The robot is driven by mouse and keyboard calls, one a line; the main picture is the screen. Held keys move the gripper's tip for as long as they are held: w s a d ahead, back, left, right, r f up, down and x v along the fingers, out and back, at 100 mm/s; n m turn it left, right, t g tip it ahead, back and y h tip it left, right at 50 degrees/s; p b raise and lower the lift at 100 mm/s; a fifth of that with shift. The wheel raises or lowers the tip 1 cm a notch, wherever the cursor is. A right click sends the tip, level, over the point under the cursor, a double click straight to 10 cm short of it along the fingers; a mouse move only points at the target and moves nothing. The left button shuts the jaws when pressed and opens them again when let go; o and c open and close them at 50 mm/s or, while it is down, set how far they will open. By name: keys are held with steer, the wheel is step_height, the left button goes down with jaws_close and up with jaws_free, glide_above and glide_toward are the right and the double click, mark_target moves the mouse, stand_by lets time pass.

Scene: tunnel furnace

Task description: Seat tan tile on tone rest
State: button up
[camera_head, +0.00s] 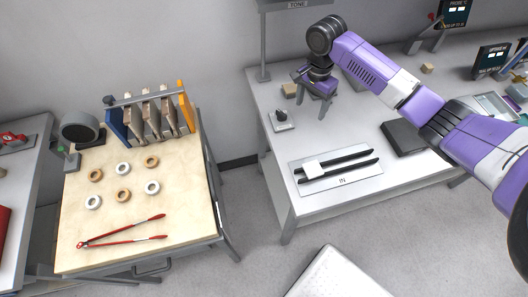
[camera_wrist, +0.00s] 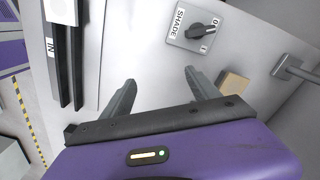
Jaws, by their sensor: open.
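A tan block-like tile (camera_head: 289,90) lies on the right table near the post under the TONE sign (camera_head: 297,4). The tile also shows in the wrist view (camera_wrist: 234,86), just right of my right finger. My gripper (camera_head: 315,92) is open, with nothing between its fingers; in the wrist view the fingers (camera_wrist: 160,92) spread over bare table. A second tan block (camera_head: 427,68) sits farther right on that table. I cannot make out which surface is the tone rest; the foot of a post (camera_wrist: 293,68) shows at the right of the wrist view.
A SHADE switch (camera_wrist: 194,27) stands beside the tile, also seen from the head (camera_head: 281,120). A dark slab (camera_head: 406,137) lies under my arm. The left wooden table (camera_head: 140,205) holds rings and red tongs.

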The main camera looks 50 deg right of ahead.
steer(key=w+a+f+n, duration=0.1)
steer(key=a+f+n, duration=0.1)
steer(key=a+n, duration=0.4)
steer(key=w+a+f+n, duration=0.1)
steer(key=a+n, duration=0.5)
steer(key=a, duration=0.9)
steer(key=shift+w+a+f, duration=0.2)
steer(key=shift+a+f, duration=0.05)
steer(key=shift+f, duration=0.3)
